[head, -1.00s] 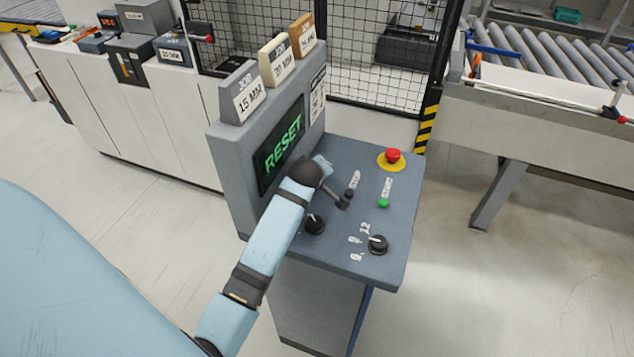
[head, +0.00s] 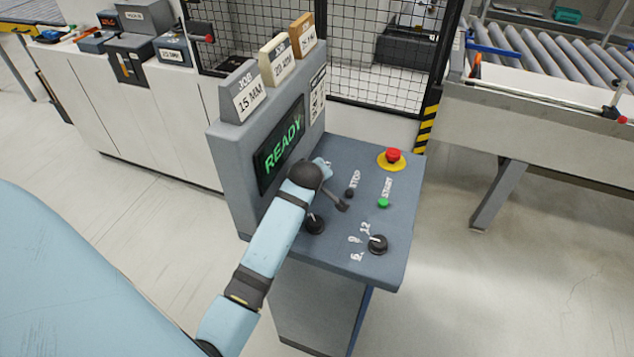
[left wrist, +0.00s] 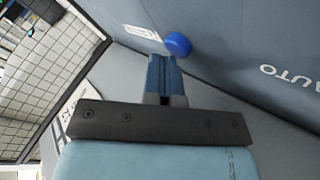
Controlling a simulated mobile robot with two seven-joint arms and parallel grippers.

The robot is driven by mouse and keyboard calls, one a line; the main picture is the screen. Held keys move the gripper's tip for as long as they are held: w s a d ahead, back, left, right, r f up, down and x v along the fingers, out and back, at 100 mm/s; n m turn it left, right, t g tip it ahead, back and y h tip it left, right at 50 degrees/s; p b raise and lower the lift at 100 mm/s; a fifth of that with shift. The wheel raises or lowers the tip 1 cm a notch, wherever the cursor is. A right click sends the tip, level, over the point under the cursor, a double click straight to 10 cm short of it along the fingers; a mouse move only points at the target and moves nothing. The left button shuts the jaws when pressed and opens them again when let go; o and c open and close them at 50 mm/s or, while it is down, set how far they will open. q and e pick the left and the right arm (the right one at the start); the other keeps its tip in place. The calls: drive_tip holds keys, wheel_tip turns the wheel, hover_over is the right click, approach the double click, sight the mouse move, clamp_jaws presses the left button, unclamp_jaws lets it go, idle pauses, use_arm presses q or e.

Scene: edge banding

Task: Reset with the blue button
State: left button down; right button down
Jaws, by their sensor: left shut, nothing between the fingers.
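The blue button (left wrist: 178,44) shows in the left wrist view as a round blue cap on the grey panel. My left gripper (left wrist: 162,62) is shut and empty, its blue fingertips just beside the button's left edge in that view. I cannot tell whether they touch. In the head view, my left arm reaches over the control console (head: 340,262), and its wrist hides the button and the fingertips. The console's screen (head: 280,145) reads READY in green. My right gripper is not in view.
The console top also has a red emergency stop (head: 392,156), a green start button (head: 383,203), a black stop button (head: 349,193) and black knobs (head: 378,244). Job blocks (head: 241,91) stand on the console's upright. A mesh fence (head: 350,60) is behind.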

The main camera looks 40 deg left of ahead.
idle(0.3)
use_arm(q)
drive_tip(key=shift+r+p, duration=0.65)
drive_tip(key=shift+r, duration=0.2)
drive_tip(key=shift+r, duration=0.1)
